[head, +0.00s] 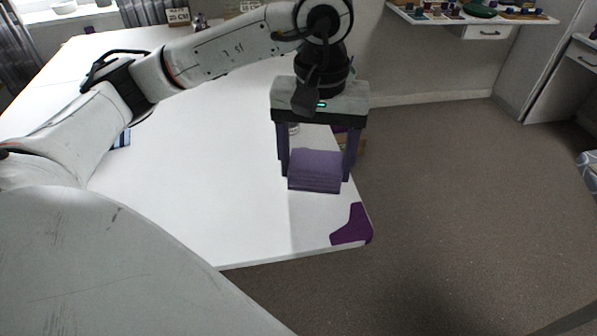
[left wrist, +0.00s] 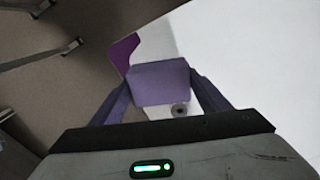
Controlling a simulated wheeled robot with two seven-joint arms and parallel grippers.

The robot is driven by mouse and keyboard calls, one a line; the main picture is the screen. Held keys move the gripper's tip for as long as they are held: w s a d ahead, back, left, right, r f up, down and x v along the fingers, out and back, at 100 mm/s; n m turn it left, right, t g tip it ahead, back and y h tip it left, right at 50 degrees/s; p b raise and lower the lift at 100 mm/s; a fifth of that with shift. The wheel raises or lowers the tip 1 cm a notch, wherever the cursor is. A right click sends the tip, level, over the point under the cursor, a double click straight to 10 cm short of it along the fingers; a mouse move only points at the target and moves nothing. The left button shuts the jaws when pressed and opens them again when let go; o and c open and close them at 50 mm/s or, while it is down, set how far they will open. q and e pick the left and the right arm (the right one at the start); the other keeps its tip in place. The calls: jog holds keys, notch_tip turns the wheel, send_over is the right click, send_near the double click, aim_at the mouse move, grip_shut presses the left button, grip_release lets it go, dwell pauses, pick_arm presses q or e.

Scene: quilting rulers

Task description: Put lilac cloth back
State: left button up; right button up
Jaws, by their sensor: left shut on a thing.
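The lilac cloth (head: 315,171) is a folded, block-like stack near the right edge of the white table. It also shows in the left wrist view (left wrist: 158,82). My left gripper (head: 317,176) points down with one finger on each side of the cloth and is shut on it. In the left wrist view the fingers flank the cloth. I cannot tell whether the cloth touches the table or hangs just above it. My right gripper is not in view.
The white table (head: 210,205) has a purple corner patch (head: 353,225) near the cloth. A small round item (left wrist: 180,109) stands beside the cloth. A striped item (head: 122,138) lies at the left, partly behind my arm. A wall shelf (head: 470,17) holds small items. Open floor lies to the right.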

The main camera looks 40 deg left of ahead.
aim_at(308, 153)
pick_arm(q)
jog(key=a+n, duration=0.1)
jog(key=w+a+r+n, duration=0.1)
jog(key=n, duration=0.1)
jog(key=shift+r, duration=0.3)
jog(key=shift+f, duration=0.15)
notch_tip(308, 153, down, 4)
jog(key=shift+s+r, duration=0.1)
jog(key=shift+f, duration=2.8)
jog(key=shift+f+b, duration=0.35)
jog(key=o, duration=1.2)
jog(key=shift+r, duration=0.15)
jog(key=shift+c, duration=0.2)
